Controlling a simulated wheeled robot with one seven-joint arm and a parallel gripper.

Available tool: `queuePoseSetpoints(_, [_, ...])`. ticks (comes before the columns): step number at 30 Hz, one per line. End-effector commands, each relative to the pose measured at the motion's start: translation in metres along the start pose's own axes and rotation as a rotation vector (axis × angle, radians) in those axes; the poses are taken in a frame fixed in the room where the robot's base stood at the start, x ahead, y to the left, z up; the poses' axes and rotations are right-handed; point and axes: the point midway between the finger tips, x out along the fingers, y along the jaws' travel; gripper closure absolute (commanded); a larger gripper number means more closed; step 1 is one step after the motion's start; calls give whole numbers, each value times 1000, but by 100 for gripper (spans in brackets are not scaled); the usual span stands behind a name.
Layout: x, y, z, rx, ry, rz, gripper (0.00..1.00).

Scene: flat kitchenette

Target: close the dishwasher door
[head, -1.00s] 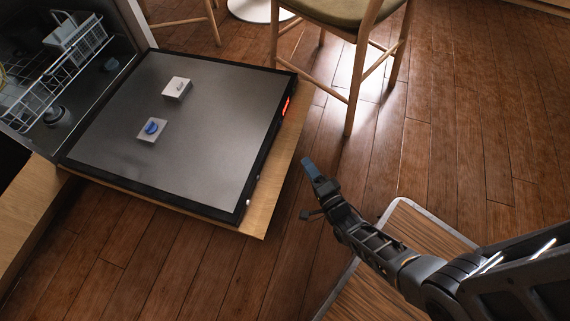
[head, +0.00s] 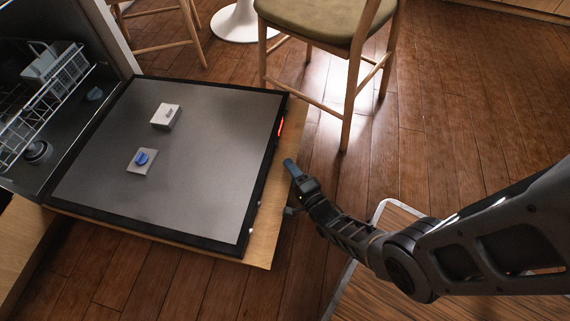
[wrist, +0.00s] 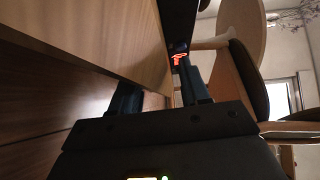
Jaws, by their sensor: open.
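The dishwasher door (head: 205,185) lies folded down, open and about level, in the head view. Its inner face is grey with a black rim, and a wood front panel (head: 262,238) juts out at its outer edge. My gripper (head: 290,178) is at the outer right edge of the door, low and close to it; I cannot tell if it touches. In the wrist view, my gripper (wrist: 158,95) is open, its fingers apart, with the wood panel (wrist: 115,40) and the door's edge with a red lit display (wrist: 180,60) just ahead.
A bar stool (head: 320,25) stands behind the door, its legs near the door's far right corner. Another stool (head: 160,12) is at the back left. A white wire rack (head: 45,95) sits inside the dishwasher. Wood floor (head: 450,120) is clear to the right.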

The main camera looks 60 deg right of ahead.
Motion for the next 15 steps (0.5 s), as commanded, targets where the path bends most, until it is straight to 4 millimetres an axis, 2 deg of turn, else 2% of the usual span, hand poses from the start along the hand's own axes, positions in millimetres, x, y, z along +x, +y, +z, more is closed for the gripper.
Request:
queuePoseSetpoints(7, [0, 0, 0, 0, 0, 0, 54])
queuePoseSetpoints(15, [0, 0, 0, -1, 0, 0, 80])
